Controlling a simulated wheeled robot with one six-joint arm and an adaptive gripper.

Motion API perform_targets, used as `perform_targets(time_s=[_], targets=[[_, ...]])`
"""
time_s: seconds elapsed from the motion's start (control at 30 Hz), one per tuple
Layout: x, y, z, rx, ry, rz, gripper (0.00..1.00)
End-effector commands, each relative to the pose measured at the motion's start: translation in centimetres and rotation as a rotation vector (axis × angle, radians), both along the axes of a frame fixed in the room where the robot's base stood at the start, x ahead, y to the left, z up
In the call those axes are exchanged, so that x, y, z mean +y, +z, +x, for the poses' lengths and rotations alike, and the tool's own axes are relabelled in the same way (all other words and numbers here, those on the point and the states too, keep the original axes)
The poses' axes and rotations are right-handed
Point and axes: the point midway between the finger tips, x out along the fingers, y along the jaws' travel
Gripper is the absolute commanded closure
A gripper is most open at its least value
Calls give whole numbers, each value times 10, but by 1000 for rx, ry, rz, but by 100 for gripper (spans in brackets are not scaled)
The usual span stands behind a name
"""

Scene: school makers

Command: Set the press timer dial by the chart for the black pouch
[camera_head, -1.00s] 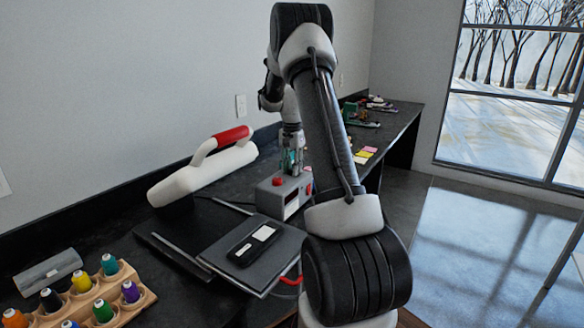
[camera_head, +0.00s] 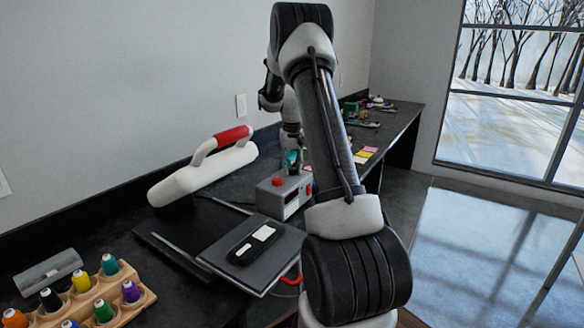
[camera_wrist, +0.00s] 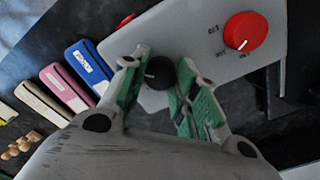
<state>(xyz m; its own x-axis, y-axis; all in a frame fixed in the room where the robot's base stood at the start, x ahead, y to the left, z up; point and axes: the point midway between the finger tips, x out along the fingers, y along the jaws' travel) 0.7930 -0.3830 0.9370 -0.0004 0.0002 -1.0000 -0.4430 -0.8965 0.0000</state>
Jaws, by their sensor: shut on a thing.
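The timer box (camera_head: 284,194) is grey with a red knob on top and stands on the bench, right of the press. The black pouch (camera_head: 251,244), with white labels, lies flat on the press's grey plate (camera_head: 222,254). I cannot make out a chart.
The white press arm (camera_head: 205,173) with its red grip is raised behind the plate. A wooden rack of thread spools (camera_head: 100,300) stands front left. Blue, pink and beige labelled items (camera_wrist: 66,86) lie beside the box. Small coloured cards (camera_head: 366,153) lie farther right.

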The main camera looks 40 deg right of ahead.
Motion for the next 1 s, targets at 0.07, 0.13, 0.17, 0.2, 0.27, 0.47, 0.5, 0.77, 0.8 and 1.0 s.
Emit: perform_targets(time_s=[0.07, 0.13, 0.17, 0.2, 0.27, 0.47, 0.5, 0.77, 0.8, 1.0], targets=[[0, 0, 0, -1, 56, 0, 94], [0, 0, 0, -1, 103, 0, 94], [0, 0, 0, -1, 120, 0, 94], [0, 0, 0, -1, 143, 0, 94], [0, 0, 0, -1, 173, 0, 94], [0, 0, 0, -1, 241, 0, 94], [0, 0, 0, -1, 250, 0, 94], [0, 1, 0, -1, 272, 0, 94], [0, 1, 0, -1, 272, 0, 94], [0, 1, 0, -2, 272, -1, 94]])
